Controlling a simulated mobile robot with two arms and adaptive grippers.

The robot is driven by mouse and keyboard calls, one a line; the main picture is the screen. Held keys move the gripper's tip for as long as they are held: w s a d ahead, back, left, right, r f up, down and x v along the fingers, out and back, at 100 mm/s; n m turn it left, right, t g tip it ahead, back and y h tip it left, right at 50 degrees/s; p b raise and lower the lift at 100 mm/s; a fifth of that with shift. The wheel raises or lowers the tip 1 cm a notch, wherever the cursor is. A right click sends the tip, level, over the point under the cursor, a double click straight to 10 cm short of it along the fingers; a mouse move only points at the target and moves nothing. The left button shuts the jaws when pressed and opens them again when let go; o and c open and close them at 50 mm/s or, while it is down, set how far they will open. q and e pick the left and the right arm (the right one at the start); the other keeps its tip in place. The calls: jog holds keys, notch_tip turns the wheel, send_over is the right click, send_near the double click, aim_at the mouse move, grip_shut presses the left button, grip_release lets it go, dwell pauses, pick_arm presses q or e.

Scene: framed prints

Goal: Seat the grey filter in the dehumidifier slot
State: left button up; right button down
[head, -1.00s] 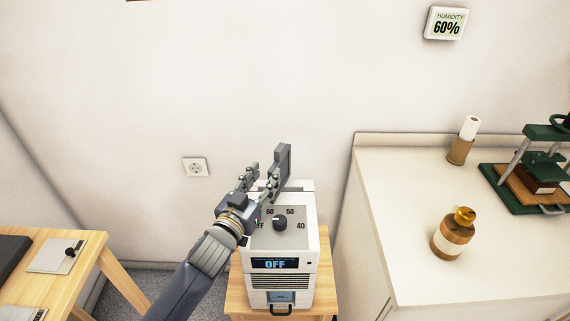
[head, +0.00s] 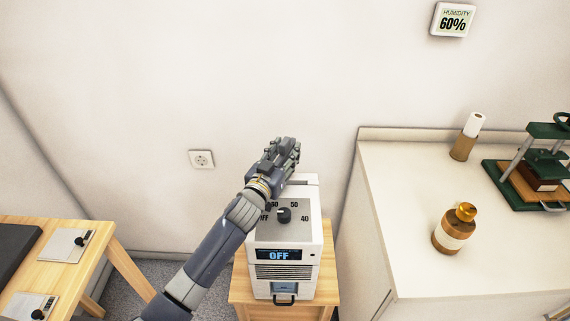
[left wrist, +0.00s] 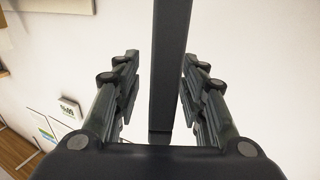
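The white dehumidifier (head: 283,245) stands on a small wooden stand, its display reading OFF. A dark slot line (head: 302,183) shows at its top rear, partly hidden by my arm. My left gripper (head: 288,148) is above the dehumidifier's back, in front of the wall. The head view barely shows the filter behind the fingers. My right gripper is not in view.
The dial (head: 284,215) is on the dehumidifier's top. A white counter (head: 400,220) at right bears an amber bottle (head: 454,229) and a green press (head: 535,170). A wooden table (head: 75,275) is at left. The wall socket (head: 201,159) and humidity display (head: 453,20) are on the wall.

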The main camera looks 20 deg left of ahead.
pick_arm(q)
grip_shut()
dwell(0.3)
